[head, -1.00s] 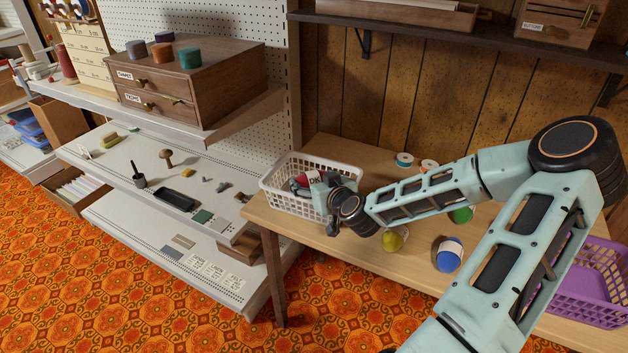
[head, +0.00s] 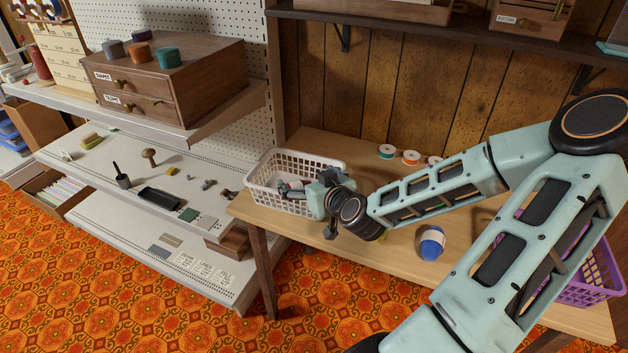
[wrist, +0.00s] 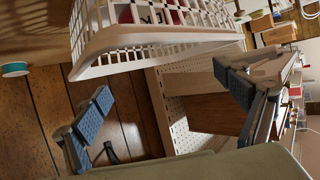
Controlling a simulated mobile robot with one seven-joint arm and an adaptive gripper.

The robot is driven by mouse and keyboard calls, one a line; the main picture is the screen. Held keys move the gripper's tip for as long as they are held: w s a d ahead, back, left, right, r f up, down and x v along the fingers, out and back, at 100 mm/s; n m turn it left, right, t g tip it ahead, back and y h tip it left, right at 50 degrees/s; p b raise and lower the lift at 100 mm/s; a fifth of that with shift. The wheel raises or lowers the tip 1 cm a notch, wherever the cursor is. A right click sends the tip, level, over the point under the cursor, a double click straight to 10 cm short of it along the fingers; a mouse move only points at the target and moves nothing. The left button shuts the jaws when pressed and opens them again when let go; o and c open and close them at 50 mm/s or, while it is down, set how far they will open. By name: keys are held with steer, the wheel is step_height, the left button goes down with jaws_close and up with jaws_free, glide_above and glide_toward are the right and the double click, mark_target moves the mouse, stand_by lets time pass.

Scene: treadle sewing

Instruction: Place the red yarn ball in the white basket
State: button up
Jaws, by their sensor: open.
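The white basket (head: 262,196) stands on the left end of the wooden table in the head view. It also fills the top of the wrist view (wrist: 150,52). My gripper (head: 292,188) is at the basket, with its fingers over the inside in the head view. In the wrist view my gripper (wrist: 168,105) has its two fingers wide apart with nothing between them. The red yarn ball (wrist: 174,17) shows as a red patch behind the basket's slats, partly hidden. I cannot make the ball out in the head view.
A blue yarn ball with a pale band (head: 431,243) lies on the table (head: 400,262) right of my gripper. Small spools (head: 411,157) stand along the back. A purple basket (head: 590,280) is at the right, partly behind my arm. White shelves (head: 130,235) stand left.

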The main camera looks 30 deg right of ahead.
steer(key=s+r+p, duration=0.1)
steer(key=p, duration=0.2)
steer(key=s+r+p, duration=0.1)
steer(key=s+p, duration=0.1)
steer(key=p, duration=0.1)
steer(key=shift+d+r+p, duration=0.2)
steer(key=shift+d+p, duration=0.2)
steer(key=shift+p, duration=0.45)
steer(key=s+a+p, duration=0.1)
steer(key=p, duration=0.4)
steer(key=shift+s+f, duration=0.1)
steer(key=shift+s, duration=0.25)
steer(key=shift+f, duration=0.1)
